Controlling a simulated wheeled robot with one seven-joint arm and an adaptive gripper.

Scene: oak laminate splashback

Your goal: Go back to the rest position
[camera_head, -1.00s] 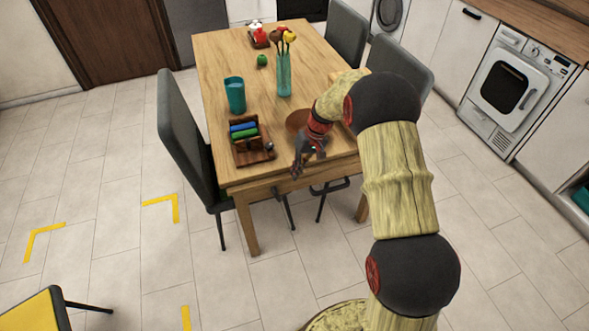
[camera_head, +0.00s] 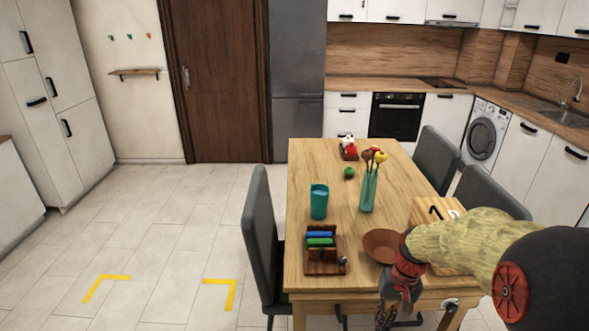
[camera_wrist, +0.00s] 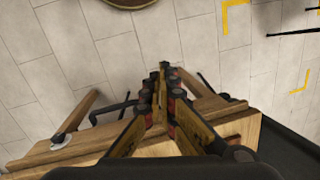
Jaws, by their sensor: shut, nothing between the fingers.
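My gripper (camera_head: 388,315) hangs pointing down at the front edge of the wooden table (camera_head: 330,192), low in the head view. It is shut and empty. In the wrist view its fingers (camera_wrist: 162,70) meet in the middle, with the table's front edge (camera_wrist: 40,158) and the tiled floor beyond them. My arm comes in from the right and covers part of the table's right front corner.
On the table are a brown bowl (camera_head: 381,245) close to my gripper, a wooden holder (camera_head: 322,268), a teal cup (camera_head: 319,202) and a teal vase (camera_head: 368,190) with flowers. Grey chairs (camera_head: 262,245) flank it. Floor at left (camera_head: 170,220) is clear.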

